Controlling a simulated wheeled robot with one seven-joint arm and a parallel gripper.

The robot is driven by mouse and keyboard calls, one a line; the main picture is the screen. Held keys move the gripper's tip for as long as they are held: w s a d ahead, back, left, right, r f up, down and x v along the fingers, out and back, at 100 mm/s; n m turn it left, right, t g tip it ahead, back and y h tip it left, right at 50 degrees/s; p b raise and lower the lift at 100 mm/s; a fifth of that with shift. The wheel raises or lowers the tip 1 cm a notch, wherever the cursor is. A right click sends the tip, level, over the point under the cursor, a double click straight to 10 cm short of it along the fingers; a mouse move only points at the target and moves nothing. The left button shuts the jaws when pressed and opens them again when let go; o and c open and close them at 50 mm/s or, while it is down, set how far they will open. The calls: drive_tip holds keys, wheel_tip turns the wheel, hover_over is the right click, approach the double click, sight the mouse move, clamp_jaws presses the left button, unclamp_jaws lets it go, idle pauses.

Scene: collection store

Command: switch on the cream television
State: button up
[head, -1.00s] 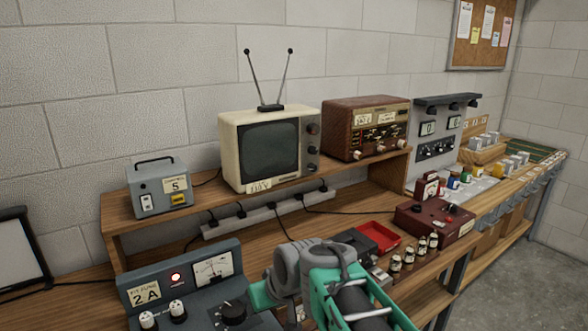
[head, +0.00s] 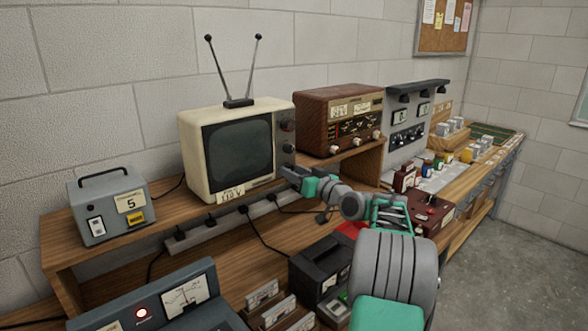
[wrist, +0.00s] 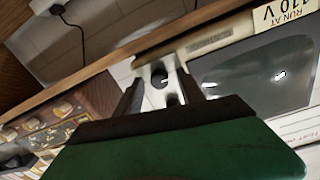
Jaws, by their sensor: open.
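The cream television (head: 190,140) stands on the raised wooden shelf, antenna up. Its screen (head: 238,152) is dark. A label (head: 231,194) below the screen reads run at 110 V. A grey control strip with dark knobs (head: 288,126) runs down its right side. My gripper (head: 288,175) is open and empty at the lower end of this strip, partly hiding it. In the wrist view, which is turned over, the fingers (wrist: 160,92) spread either side of a small round control (wrist: 160,77). I cannot tell whether they touch it.
A brown radio (head: 322,122) stands close to the right of the television. A grey box (head: 88,215) marked 5 is at the left. A socket strip (head: 225,224) with plugs and cords hangs under the shelf.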

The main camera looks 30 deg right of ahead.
drive_tip(key=shift+w, duration=0.1)
clamp_jaws()
idle(0.5)
